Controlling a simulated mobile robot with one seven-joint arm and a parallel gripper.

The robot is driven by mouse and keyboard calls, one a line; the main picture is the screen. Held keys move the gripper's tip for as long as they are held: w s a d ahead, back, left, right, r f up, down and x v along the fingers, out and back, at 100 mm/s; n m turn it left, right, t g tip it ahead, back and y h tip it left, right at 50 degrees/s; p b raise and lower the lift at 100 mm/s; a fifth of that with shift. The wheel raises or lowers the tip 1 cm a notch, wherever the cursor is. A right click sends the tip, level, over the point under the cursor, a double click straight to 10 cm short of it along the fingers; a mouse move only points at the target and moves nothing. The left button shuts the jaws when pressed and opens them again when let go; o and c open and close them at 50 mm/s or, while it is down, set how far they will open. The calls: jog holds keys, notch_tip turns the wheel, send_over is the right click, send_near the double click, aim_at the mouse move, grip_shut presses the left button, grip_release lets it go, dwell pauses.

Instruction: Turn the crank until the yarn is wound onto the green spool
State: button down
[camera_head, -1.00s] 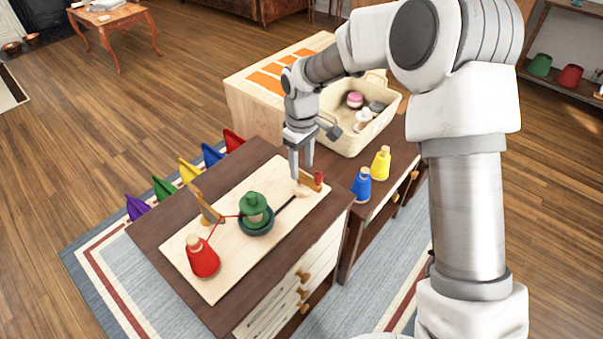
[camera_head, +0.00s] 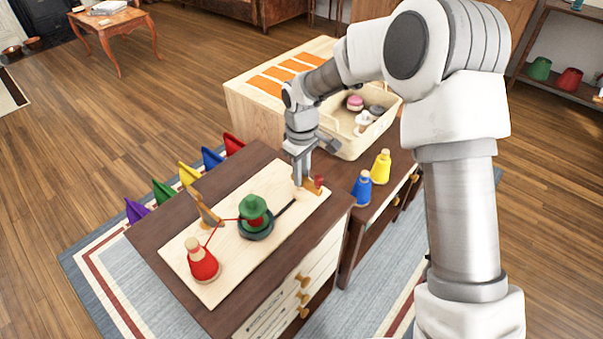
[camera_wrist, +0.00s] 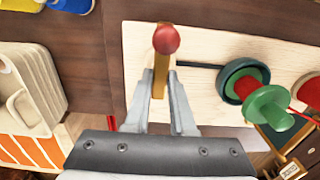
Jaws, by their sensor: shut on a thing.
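The green spool (camera_head: 255,206) stands upright in a dark round base on a pale board (camera_head: 187,271). A band of red yarn shows around its middle; it also shows in the wrist view (camera_wrist: 269,109). A red yarn cone (camera_head: 203,264) stands at the board's near left. Its strand runs by a wooden guide post (camera_head: 208,212) to the spool. The crank's red knob (camera_wrist: 166,39) tops a wooden arm (camera_wrist: 161,76) at the board's far right end. My gripper (camera_wrist: 168,85) is shut on the crank arm, just beside the knob. A dark rod links crank and spool.
A blue cone (camera_head: 361,189) and a yellow cone (camera_head: 381,167) stand on the cabinet at right. A cream basket (camera_head: 345,146) with several items is behind my gripper. Several coloured pennant-like pieces (camera_head: 189,172) line the cabinet's far left edge.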

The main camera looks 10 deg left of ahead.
jog(key=shift+m, duration=0.5)
jog(key=m, duration=0.3)
jog(key=m+p, duration=0.1)
jog(key=m, duration=0.2)
jog(key=shift+m, duration=0.3)
jog(key=m, duration=0.3)
jog(key=shift+r+m, duration=0.1)
jog(key=shift+m, duration=0.2)
jog(key=m+p, duration=0.1)
jog(key=m, duration=0.2)
jog(key=shift+m, duration=0.4)
jog(key=m+p, duration=0.2)
jog(key=m, duration=0.3)
jog(key=shift+m+p, duration=1)
jog(key=shift+m, duration=1.4)
